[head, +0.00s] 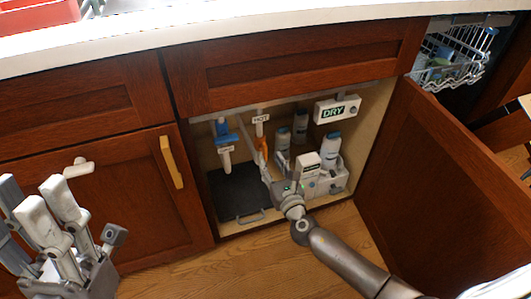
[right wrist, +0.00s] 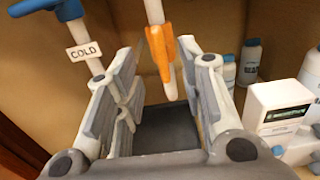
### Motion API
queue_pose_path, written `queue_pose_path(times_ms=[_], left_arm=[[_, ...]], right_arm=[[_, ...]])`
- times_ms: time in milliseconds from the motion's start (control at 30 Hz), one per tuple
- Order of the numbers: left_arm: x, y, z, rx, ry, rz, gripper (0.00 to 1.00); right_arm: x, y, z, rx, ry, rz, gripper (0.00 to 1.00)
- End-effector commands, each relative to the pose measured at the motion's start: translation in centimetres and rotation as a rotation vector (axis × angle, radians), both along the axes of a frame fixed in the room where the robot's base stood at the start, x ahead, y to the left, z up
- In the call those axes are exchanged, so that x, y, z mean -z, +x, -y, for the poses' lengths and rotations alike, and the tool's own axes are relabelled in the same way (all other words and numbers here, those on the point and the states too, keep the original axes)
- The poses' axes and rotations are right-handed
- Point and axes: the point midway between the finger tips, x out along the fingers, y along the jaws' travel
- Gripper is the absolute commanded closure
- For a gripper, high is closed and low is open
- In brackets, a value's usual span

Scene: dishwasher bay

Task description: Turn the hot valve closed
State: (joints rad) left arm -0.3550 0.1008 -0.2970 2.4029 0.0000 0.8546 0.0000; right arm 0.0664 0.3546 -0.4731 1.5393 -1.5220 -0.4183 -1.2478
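The hot valve's orange handle (head: 262,147) is on a white vertical pipe under the HOT sign (head: 261,119), inside the open cabinet. In the right wrist view the orange handle (right wrist: 160,58) lies roughly along its pipe, between the two fingers near their tips. My right gripper (head: 262,165) reaches into the cabinet and is open, with gaps on both sides of the handle. Contact is not visible. My left gripper (head: 50,205) is at the lower left, outside the cabinet, empty, with its fingers apart.
The blue cold valve (head: 224,133) is left of the hot one, with its COLD sign (right wrist: 84,51). A caddy of bottles (head: 325,180) stands close on the right. The open door (head: 440,190) bounds the right side.

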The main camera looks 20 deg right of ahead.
Motion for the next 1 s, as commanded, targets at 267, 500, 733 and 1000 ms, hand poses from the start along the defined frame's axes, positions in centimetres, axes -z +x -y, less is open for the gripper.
queue_pose_path(times_ms=[267, 500, 733, 1000], left_arm=[[1.1, -0.9, -0.2, 0.002, -0.016, 0.046, 0.6], [1.5, -0.9, -0.2, 0.003, -0.015, 0.046, 0.6], [1.4, -0.9, -0.2, 0.003, -0.014, 0.045, 0.6], [1.5, -0.9, -0.2, 0.003, -0.014, 0.045, 0.6]], right_arm=[[0.2, 5.1, -0.2, 0.001, 0.001, 0.0, 0.64], [0.1, 6.7, -0.2, 0.001, 0.002, -0.002, 0.64], [0.1, 6.8, -0.2, 0.0, 0.002, -0.002, 0.64], [0.1, 6.8, -0.2, 0.001, 0.002, -0.002, 0.95]])
